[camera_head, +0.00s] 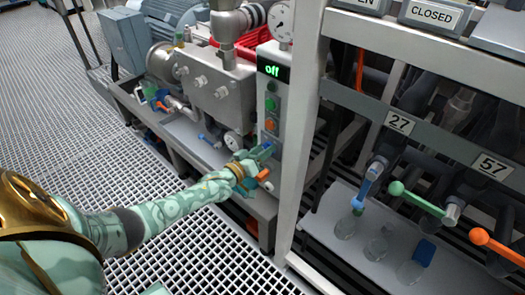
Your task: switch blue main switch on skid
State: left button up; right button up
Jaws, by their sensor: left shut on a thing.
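The skid carries a narrow grey control panel (267,96) with a display (272,70) that reads "off" in green. Below the display are green and orange buttons. The blue main switch (267,145) is low on the panel, mostly hidden by my gripper. My left gripper (262,153) reaches in from the left and is shut on the blue main switch. The switch's exact angle is hidden behind the fingers. An orange handle (263,174) sits just below the gripper. My right gripper is not in view.
A white rack post (301,130) stands close to the right of the panel. Beyond it are valve levers, number plates 27 (398,122) and 57 (493,167), and several flasks. Metal pump parts (215,85) stand behind. The grating floor (90,150) at left is clear.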

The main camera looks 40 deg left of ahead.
pick_arm(q)
jog(key=shift+s+f, duration=0.1)
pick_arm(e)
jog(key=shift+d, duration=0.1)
pick_arm(q)
jog(key=o, duration=0.9)
jog(key=shift+c, duration=0.2)
jog(key=shift+o, duration=0.5)
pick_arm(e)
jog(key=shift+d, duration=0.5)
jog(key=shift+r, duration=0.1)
